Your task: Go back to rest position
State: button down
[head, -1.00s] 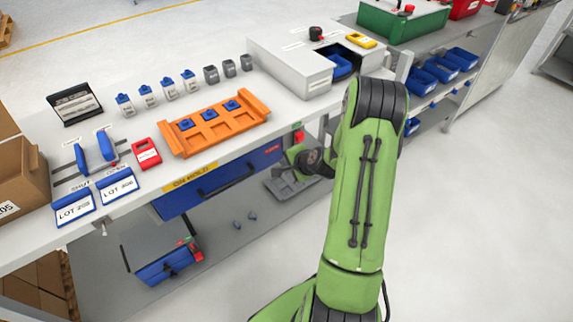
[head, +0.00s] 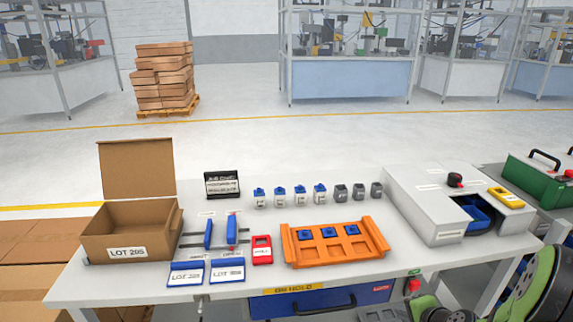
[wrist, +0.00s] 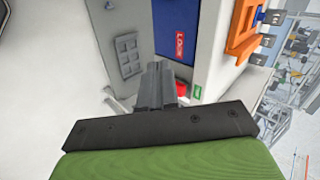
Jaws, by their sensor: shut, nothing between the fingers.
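My gripper (wrist: 162,84) shows in the wrist view with its dark fingers together and nothing between them. It points toward the front of the workbench, near the blue drawer (wrist: 174,30) and a grey slotted tray (wrist: 128,54). It touches nothing that I can see. In the head view only part of my green arm shows at the lower right corner, and the gripper is not visible there.
The workbench (head: 150,281) holds an orange fixture (head: 381,232) with blue parts in it, an open carton (head: 91,246), and a grey box (head: 412,206). The blue drawer also shows in the head view (head: 272,307). Open floor lies beyond the bench.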

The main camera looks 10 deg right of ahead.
jog(key=s+a+r+n+g+p, duration=0.1)
jog(key=a+r+n+g+p, duration=0.1)
jog(key=a+r+n, duration=0.55)
jog(key=s+a+r+n+p, duration=0.2)
jog(key=s+a+r+n, duration=0.2)
jog(key=s+r, duration=0.5)
jog(key=s+a+r+n+g+p, duration=0.1)
jog(key=s+a+r+n+p, duration=0.2)
jog(key=s+a+r, duration=0.4)
notch_tip(320, 180, up, 2)
jog(key=shift+s+a+n+h, duration=0.15)
jog(key=shift+s+n+h, duration=0.15)
jog(key=shift+s+n, duration=0.7)
jog(key=shift+s, duration=0.1)
